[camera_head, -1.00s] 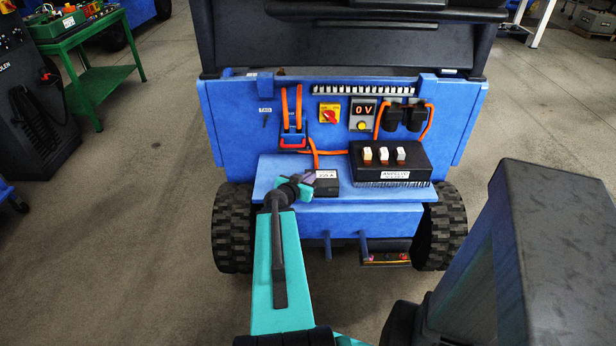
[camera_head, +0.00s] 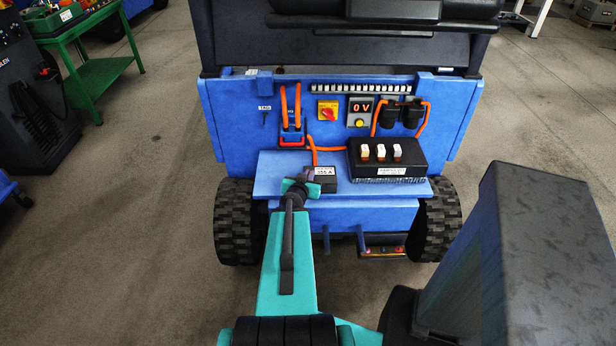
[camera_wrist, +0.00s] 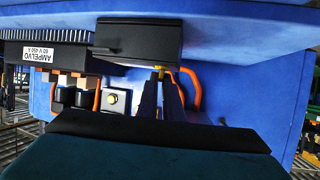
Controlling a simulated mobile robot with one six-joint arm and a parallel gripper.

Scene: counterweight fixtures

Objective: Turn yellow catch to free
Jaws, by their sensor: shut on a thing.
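The small black box (camera_head: 322,178) with a white label sits on the blue shelf of the truck's rear. The same box (camera_wrist: 140,38) fills the upper middle of the wrist view. A small piece of the yellow catch (camera_wrist: 160,69) shows at the box's edge, between my fingertips. My gripper (camera_wrist: 161,76) is shut on it, with the dark fingers narrowing toward that edge. In the head view my teal wrist is at the left side of the box and hides the fingertips and the catch. The catch's turned position cannot be told.
A black box with three switches (camera_head: 388,158) stands to the right on the shelf (camera_head: 268,181). Open floor lies left.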

